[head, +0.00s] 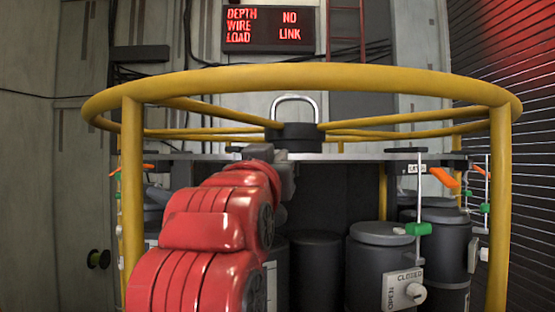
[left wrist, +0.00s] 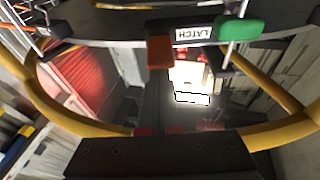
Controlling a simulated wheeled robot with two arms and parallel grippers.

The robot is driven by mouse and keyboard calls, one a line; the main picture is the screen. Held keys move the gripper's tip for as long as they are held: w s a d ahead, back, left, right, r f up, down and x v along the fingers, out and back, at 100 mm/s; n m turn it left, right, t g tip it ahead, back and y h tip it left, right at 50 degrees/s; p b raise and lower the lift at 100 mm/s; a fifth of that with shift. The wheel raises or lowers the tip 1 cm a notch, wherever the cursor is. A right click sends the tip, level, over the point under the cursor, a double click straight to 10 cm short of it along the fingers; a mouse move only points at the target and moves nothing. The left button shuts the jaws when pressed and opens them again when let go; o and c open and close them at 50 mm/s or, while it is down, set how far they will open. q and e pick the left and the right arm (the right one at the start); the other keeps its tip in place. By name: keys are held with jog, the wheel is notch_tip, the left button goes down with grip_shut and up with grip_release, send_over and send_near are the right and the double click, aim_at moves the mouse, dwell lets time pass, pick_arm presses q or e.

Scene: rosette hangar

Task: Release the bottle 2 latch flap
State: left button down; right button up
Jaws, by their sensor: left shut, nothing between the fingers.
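My left gripper (head: 284,165) is shut and empty at the rim of the raised ring plate, near the middle of the head view. My red arm hides what lies behind it there. In the left wrist view, an orange-brown flap (left wrist: 160,52) hangs at the plate edge beside a LATCH label (left wrist: 195,33), just ahead of the gripper; whether they touch cannot be told. A similar orange flap (head: 444,178) stands out at the right of the head view. No bottle number is readable. My right gripper is not in view.
A yellow ring rail (head: 300,78) with posts circles the frame. Several grey bottles, one of them here (head: 380,260), hang below the plate. A green handle (left wrist: 239,29) is beside the label. A valve panel (head: 404,290) reads OPEN and CLOSED. A sign (head: 268,27) reads NO LINK.

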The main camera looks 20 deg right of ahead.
pick_arm(q)
jog(key=s+a+f+t+h+b, duration=0.3)
jog(key=f+b, duration=0.6)
jog(key=b, duration=0.8)
jog(key=s+a+t, duration=0.1)
jog(key=s+t, duration=0.1)
jog(key=s, duration=0.1)
jog(key=shift+s+t+h, duration=0.3)
jog(key=shift+t, duration=0.1)
dwell(0.4)
